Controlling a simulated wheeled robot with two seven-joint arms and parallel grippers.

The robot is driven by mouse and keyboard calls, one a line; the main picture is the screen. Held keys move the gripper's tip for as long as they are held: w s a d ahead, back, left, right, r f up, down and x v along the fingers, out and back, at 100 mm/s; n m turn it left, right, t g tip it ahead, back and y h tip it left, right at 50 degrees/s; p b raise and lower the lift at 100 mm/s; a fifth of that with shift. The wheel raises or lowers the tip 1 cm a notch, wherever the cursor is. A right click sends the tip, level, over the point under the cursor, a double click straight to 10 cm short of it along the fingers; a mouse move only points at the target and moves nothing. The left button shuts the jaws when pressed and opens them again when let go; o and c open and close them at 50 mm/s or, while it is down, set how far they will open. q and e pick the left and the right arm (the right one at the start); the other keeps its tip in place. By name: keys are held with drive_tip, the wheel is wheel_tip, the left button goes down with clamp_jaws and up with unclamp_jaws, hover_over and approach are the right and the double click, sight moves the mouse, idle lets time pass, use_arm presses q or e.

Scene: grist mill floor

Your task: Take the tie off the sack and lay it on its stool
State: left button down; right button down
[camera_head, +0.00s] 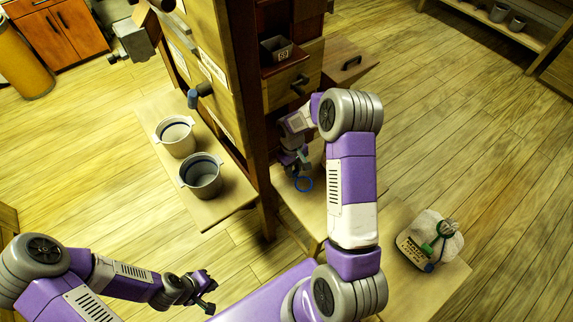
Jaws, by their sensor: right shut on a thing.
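A white sack (447,239) with a label on its front stands on a wooden surface at the lower right. A green tie or band shows around its neck. My left gripper (209,292) is open and empty at the lower left, away from the sack. My right arm hides part of the low top.
Two grey buckets (203,180) stand on a wooden shelf (225,211) left of the post. A tall wooden cabinet (235,75) with drawers and spouts rises in the middle. A dark tin (276,50) sits in it. Open floor lies to the right.

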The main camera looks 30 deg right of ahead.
drive_tip(key=shift+w+d+f+b, duration=0.15)
drive_tip(key=shift+f+b, duration=0.2)
drive_tip(key=shift+f, duration=0.25)
drive_tip(key=shift+s+d+f+b, duration=0.15)
drive_tip(key=shift+f+b, duration=0.2)
drive_tip(key=shift+f, duration=0.25)
wheel_tip(320, 180, down, 6)
drive_tip(key=b, duration=0.4)
drive_tip(key=shift+w+f, duration=0.1)
drive_tip(key=shift+w, duration=0.05)
drive_tip(key=c, duration=0.7)
unclamp_jaws()
